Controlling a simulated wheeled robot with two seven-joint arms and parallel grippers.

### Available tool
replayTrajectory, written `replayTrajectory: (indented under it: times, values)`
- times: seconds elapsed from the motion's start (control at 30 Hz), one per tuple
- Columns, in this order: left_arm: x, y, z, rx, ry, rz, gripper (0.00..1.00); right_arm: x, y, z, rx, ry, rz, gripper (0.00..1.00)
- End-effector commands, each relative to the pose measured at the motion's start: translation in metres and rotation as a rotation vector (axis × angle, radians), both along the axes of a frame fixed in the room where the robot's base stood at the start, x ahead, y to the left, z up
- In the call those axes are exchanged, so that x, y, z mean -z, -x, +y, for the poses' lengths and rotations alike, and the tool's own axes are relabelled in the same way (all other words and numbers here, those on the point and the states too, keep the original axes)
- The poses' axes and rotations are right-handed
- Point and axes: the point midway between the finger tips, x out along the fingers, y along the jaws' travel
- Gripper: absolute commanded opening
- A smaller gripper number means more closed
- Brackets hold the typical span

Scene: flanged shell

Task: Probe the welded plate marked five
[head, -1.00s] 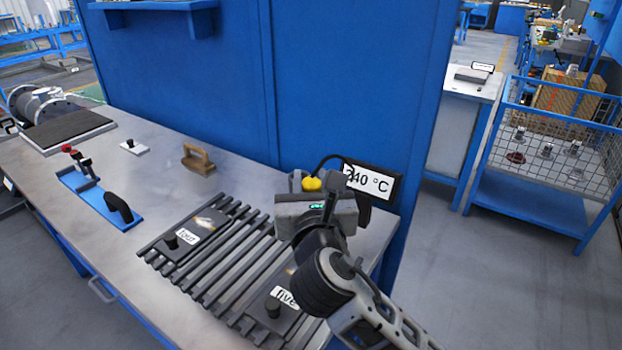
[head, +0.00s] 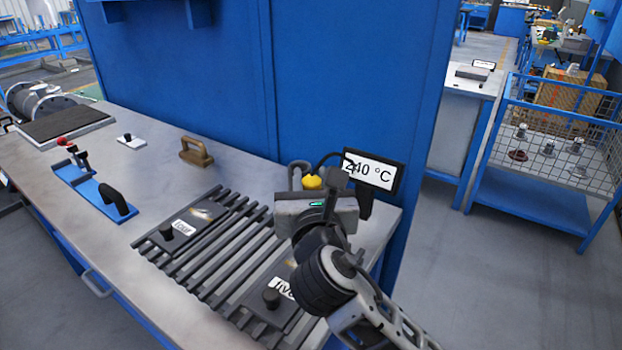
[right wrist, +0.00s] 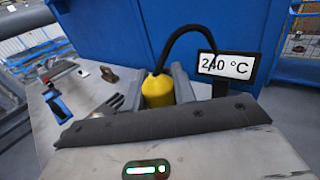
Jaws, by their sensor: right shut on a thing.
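The plate marked "five" (head: 271,304) lies on the slatted grate at the front of the bench, with a dark knob and a white label. My right arm partly covers its right side. A second plate marked "four" (head: 178,234) lies at the grate's left end. My right gripper (head: 311,186) is shut on a yellow probe (right wrist: 157,90), held above the bench beyond the five plate and apart from it. A black cable runs from the probe toward a display (head: 371,171) reading 240 °C. The probe's tip is hidden. My left gripper is not in view.
The grate (head: 229,257) fills the near right of the bench (head: 130,180). A wooden-handled tool (head: 196,152), a blue fixture (head: 93,190) and a dark pad (head: 64,126) lie farther left. A tall blue panel (head: 350,75) stands behind the bench.

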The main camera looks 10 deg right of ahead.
Motion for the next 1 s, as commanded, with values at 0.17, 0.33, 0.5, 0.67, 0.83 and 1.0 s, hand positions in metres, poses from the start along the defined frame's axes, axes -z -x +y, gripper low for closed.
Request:
replayTrajectory:
  times: [0.17, 0.33, 0.5, 0.67, 0.83, 1.0]
  values:
    - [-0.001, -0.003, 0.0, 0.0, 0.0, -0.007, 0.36, 0.003, 0.0, 0.0, 0.0, 0.001, 0.0, 0.0]
    - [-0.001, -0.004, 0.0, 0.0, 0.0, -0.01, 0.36, 0.006, 0.0, 0.0, 0.0, 0.001, 0.0, 0.0]
    - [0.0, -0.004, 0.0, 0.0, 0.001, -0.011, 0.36, 0.009, 0.0, 0.0, 0.0, 0.001, 0.001, 0.0]
    - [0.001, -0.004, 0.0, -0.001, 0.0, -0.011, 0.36, 0.011, 0.0, 0.0, 0.0, 0.001, 0.0, 0.0]
    - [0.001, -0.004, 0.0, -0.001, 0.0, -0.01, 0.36, 0.013, 0.0, 0.0, 0.0, 0.001, 0.0, 0.0]
    - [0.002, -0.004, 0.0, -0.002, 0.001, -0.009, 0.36, 0.014, 0.0, 0.0, 0.0, 0.001, 0.0, 0.0]
